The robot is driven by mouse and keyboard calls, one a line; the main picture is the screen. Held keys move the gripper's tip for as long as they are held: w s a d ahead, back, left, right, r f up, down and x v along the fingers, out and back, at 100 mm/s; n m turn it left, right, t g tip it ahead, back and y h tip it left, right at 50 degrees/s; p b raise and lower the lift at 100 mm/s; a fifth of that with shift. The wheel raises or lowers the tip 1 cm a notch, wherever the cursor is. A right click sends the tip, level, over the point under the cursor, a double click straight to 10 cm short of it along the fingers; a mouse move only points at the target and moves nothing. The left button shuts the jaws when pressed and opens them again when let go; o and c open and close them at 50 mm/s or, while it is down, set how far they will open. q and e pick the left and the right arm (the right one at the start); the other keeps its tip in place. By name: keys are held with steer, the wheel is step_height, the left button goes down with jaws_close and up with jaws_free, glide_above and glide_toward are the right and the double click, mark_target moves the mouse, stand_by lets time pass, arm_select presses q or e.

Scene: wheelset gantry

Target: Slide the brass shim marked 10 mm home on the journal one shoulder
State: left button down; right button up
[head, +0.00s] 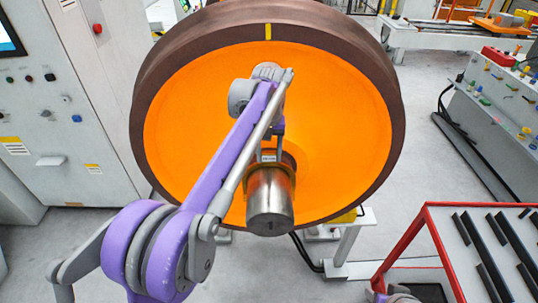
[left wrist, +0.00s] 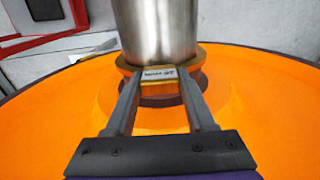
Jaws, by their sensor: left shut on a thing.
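The steel journal (head: 270,203) sticks out from the middle of the orange wheel (head: 190,130); it also shows in the left wrist view (left wrist: 155,30). A brass shim (left wrist: 201,60) sits around the journal near its wheel end. Its tab carries a pale label, too small to read surely. A darker brown ring (left wrist: 158,100) shows behind the shim. I cannot tell whether the shim touches the shoulder. My right gripper is not in view.
A grey control cabinet (head: 60,110) stands left of the wheel. A red-edged rack (head: 430,235) with dark bars is at the lower right. A grey bench (head: 495,100) with coloured knobs is at the right. Open floor (head: 400,160) lies between wheel and bench.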

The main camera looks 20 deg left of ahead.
arm_select(q)
steer(key=shift+w+a, duration=0.1)
steer(key=shift+w, duration=0.25)
steer(key=shift+c, duration=0.8)
jaws_free()
steer(key=shift+r, duration=0.1)
step_height(320, 180, up, 11)
steer(key=shift+p, duration=0.45)
steer(key=shift+f, duration=0.2)
